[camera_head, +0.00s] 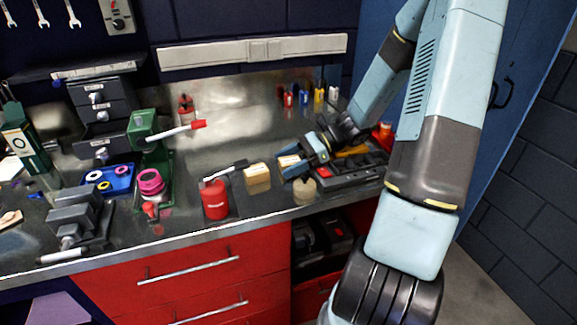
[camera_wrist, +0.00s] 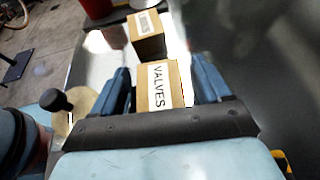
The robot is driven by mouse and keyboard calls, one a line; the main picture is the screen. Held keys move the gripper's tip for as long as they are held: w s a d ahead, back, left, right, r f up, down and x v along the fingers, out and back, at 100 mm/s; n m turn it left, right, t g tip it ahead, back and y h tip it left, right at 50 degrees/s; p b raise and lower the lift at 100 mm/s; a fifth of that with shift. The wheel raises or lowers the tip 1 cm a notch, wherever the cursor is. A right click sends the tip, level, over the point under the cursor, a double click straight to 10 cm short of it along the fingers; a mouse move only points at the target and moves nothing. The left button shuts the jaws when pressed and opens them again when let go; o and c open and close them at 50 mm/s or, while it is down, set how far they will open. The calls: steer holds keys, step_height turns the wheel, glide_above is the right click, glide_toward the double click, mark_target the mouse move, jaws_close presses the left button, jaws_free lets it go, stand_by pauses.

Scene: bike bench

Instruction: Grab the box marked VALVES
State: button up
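The cardboard box marked VALVES (camera_wrist: 157,88) lies between the two blue fingers of my gripper (camera_wrist: 160,66) in the wrist view. A narrow gap shows on each side of the box, so the fingers are open around it and do not appear to grip it. In the head view my gripper (camera_head: 298,164) is low over the bench, and part of the box (camera_head: 288,161) shows between its fingers. The near end of the box is hidden by the gripper's palm in the wrist view.
A second labelled cardboard box (camera_head: 257,179) stands just beyond the VALVES box, with a red can (camera_head: 214,200) farther left. A small round tan item (camera_head: 304,189) sits by the bench's front edge. A dark tool tray (camera_head: 350,176) lies right of my gripper.

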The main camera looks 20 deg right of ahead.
steer(key=c, duration=1.1)
steer(key=shift+o, duration=0.2)
steer(key=shift+r, duration=0.1)
